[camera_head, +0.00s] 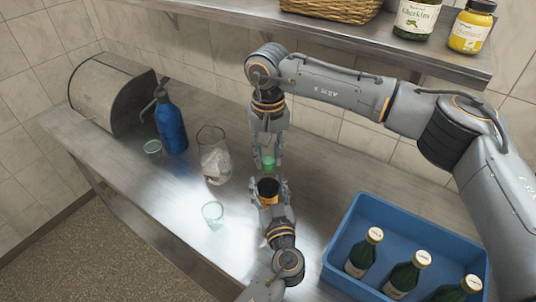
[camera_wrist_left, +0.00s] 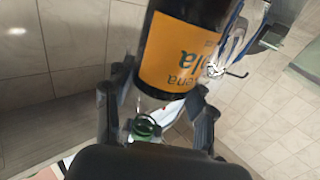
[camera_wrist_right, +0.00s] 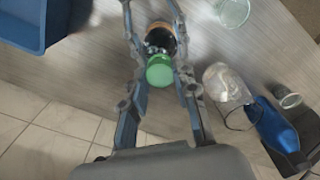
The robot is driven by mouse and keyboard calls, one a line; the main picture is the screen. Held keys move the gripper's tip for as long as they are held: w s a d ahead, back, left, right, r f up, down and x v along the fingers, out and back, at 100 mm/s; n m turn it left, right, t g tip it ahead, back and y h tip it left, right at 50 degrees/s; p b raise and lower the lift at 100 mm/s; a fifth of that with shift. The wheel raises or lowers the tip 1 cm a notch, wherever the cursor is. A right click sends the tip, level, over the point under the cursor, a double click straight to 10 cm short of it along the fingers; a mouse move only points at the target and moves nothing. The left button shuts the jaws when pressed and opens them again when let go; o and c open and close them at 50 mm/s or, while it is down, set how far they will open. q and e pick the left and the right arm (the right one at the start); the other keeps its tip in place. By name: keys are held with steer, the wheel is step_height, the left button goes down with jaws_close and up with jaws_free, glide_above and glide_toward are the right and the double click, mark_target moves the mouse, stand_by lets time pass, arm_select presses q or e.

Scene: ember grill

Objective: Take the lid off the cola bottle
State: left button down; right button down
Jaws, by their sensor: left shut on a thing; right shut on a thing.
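The cola bottle (camera_head: 269,187) is dark with an orange label and stands out above the bench in the head view. My left gripper (camera_head: 270,199) is shut on it from below; the orange label (camera_wrist_left: 180,55) fills the top of the left wrist view. The green lid (camera_head: 267,162) is between the fingers of my right gripper (camera_head: 267,165), which is shut on it and points down above the bottle. In the head view a small gap shows between lid and bottle top. In the right wrist view the lid (camera_wrist_right: 159,70) covers part of the bottle (camera_wrist_right: 161,38).
A blue crate (camera_head: 345,225) with several green bottles stands at the right. A glass jug (camera_head: 214,158), blue bottle (camera_head: 171,125), two small glasses (camera_head: 213,214) and a metal bread box (camera_head: 105,92) are at the left. A shelf (camera_head: 340,42) runs above my right arm.

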mark_target(268, 160)
steer(key=shift+r, duration=0.15)
steer(key=shift+r, duration=0.85)
steer(key=shift+r, duration=2.05)
arm_select(q)
steer(key=shift+c, duration=1.9)
jaws_free()
